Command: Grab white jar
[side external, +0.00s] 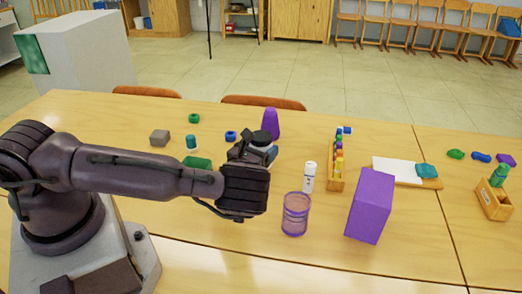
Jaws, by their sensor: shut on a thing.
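I cannot tell whether the jar touches the table. A separate slim white container (309,178) with a dark mark stands upright to the right, apart from my gripper.
A purple cone (270,122) stands close behind the gripper. A clear purple-tinted cup (296,215), a large purple block (370,206) and a wooden rack (336,165) of small bottles stand to the right. The front right of the table (410,250) is clear.

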